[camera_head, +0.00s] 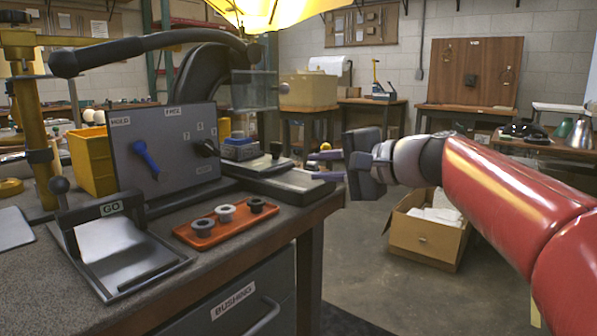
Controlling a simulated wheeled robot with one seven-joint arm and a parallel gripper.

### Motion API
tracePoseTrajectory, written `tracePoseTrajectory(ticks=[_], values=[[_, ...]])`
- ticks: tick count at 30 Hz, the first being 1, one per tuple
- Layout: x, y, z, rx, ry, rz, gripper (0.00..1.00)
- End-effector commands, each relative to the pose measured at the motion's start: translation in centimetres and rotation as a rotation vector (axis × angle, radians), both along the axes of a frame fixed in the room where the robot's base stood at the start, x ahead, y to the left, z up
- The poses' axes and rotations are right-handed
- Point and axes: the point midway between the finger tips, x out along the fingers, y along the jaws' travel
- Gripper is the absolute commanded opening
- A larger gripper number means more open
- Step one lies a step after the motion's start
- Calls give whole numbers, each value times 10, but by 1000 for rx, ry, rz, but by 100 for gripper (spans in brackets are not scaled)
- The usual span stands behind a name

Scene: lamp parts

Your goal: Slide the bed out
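A flat grey slab that looks like the bed (296,186) lies at the right end of the bench, beside the machine with a long black lever (155,42). A plate with a small black knob (276,149) is on or just above the slab, and a blue block (240,148) sits at its left. My gripper (316,166) reaches in from the right, its two purplish fingers apart and pointing left. The fingers are near the slab's right end with nothing seen between them. I cannot tell whether they touch it.
An orange tray (205,236) holds three bushings. A metal tray with a GO handle (135,262) is at front left. An open cardboard box (425,240) stands on the floor below my arm.

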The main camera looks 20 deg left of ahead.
Motion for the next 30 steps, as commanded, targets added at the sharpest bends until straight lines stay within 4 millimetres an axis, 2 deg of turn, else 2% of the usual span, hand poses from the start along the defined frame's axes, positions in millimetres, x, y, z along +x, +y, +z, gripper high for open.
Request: tracePoseTrajectory(ticks=[12,18,25,26,30], values=[[22,55,-13,-1,1,3,21],[27,67,-16,-1,1,2,21],[27,68,-16,-1,-1,0,21],[27,68,-16,-1,-1,0,19],[27,68,-16,-1,-1,0,1]])
